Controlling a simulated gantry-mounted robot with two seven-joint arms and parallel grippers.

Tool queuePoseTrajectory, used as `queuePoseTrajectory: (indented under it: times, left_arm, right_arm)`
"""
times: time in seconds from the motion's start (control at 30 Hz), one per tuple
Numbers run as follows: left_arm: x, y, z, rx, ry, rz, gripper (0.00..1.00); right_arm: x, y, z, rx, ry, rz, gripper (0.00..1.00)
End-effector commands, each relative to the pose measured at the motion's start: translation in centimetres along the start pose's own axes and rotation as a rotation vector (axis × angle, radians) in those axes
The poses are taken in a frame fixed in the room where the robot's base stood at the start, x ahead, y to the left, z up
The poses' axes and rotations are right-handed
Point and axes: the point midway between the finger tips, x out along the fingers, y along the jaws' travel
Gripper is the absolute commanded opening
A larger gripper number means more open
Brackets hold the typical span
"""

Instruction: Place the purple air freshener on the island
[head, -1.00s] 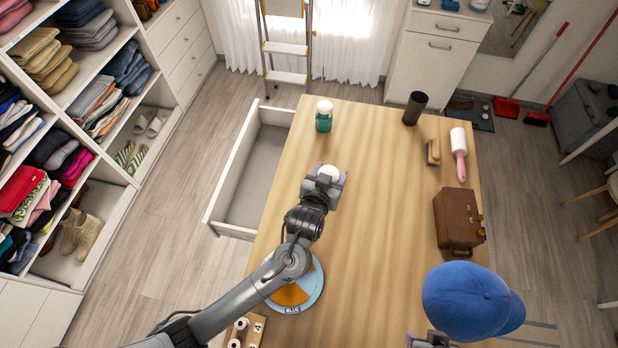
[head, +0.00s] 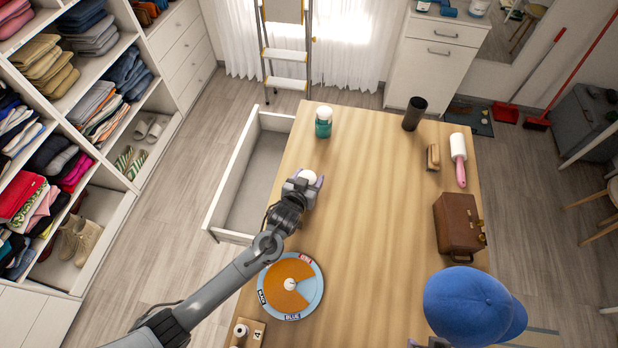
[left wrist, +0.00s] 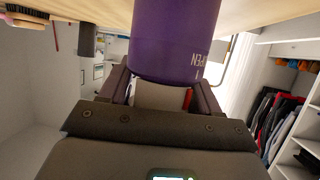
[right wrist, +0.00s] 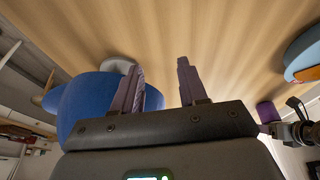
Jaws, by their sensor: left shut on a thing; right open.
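The purple air freshener (left wrist: 180,40) fills the top middle of the left wrist view, between my left fingers. In the head view only its white top (head: 307,177) shows, at the left edge of the wooden island (head: 365,215). My left gripper (head: 303,184) is shut on it. The air freshener's base meets or nearly meets the wooden surface in the left wrist view; I cannot tell whether it touches. My right gripper (right wrist: 160,85) is open and empty, beside the blue cap (right wrist: 80,105); in the head view the cap hides most of it.
A teal air freshener (head: 323,122) stands at the far left corner of the island. A round orange and blue disc (head: 312,298) lies nearer me. A black cylinder (head: 414,113), brush, lint roller (head: 459,158) and brown case (head: 457,228) line the right side. The island's middle is clear.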

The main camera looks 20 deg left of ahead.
Motion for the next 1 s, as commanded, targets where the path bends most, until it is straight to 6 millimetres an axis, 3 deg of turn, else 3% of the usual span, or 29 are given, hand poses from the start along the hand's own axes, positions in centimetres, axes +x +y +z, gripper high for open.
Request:
queuePoseTrajectory:
  times: [0.4, 0.43, 0.57, 1.0]
  left_arm:
    - [0.19, 0.00, 0.38, -0.001, 0.002, 0.000, 0.26]
    - [0.17, 0.00, 0.38, 0.000, 0.001, 0.000, 0.65]
    - [0.15, 0.00, 0.35, 0.000, 0.001, 0.000, 0.85]
    - [-0.36, 0.03, 0.09, 0.000, 0.000, 0.001, 0.88]
  right_arm:
    - [0.18, -0.05, 0.06, 0.002, 0.000, -0.002, 0.43]
    - [0.14, -0.06, 0.04, 0.003, 0.000, -0.002, 0.43]
    - [0.11, -0.11, 0.03, 0.005, 0.000, -0.004, 0.43]
    - [-0.05, -0.19, -0.01, 0.009, -0.001, -0.007, 0.43]
